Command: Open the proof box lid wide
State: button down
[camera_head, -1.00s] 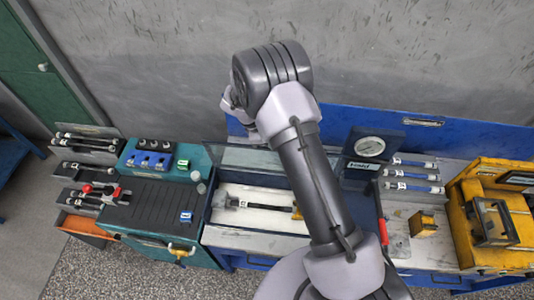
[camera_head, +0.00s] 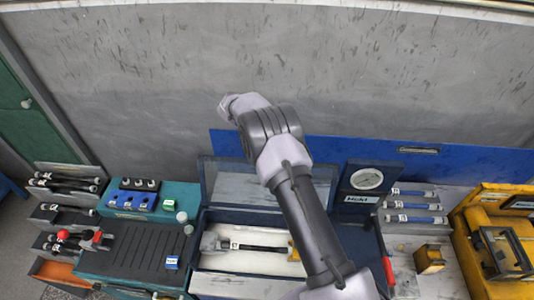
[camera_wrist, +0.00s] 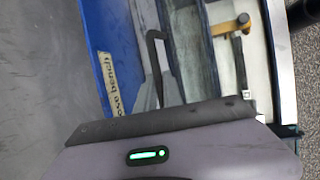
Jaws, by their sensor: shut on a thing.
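The proof box (camera_head: 202,232) is a dark blue box with a pale inside, in the middle of the bench. A black hose (camera_head: 258,247) with metal ends lies in it. Its framed see-through lid (camera_head: 232,183) stands raised at the back edge, partly behind my arm. My gripper is hidden in the head view. In the wrist view the grey fingers of my gripper (camera_wrist: 160,78) are shut at a dark bar that seems to be part of the lid. The hose's brass end (camera_wrist: 232,26) and pale lining show to the right.
A blue back panel (camera_head: 440,160) and grey wall stand close behind the box. A gauge block (camera_head: 366,182) stands to the right. A teal unit (camera_head: 150,235) is on the left, a yellow machine (camera_head: 490,240) at far right.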

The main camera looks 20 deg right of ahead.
dwell(0.3)
jog(key=c, duration=1.5)
grip_release()
jog(key=shift+f, duration=0.1)
jog(key=shift+s, duration=0.1)
jog(key=v, duration=1.7)
jog(key=shift+r, duration=0.4)
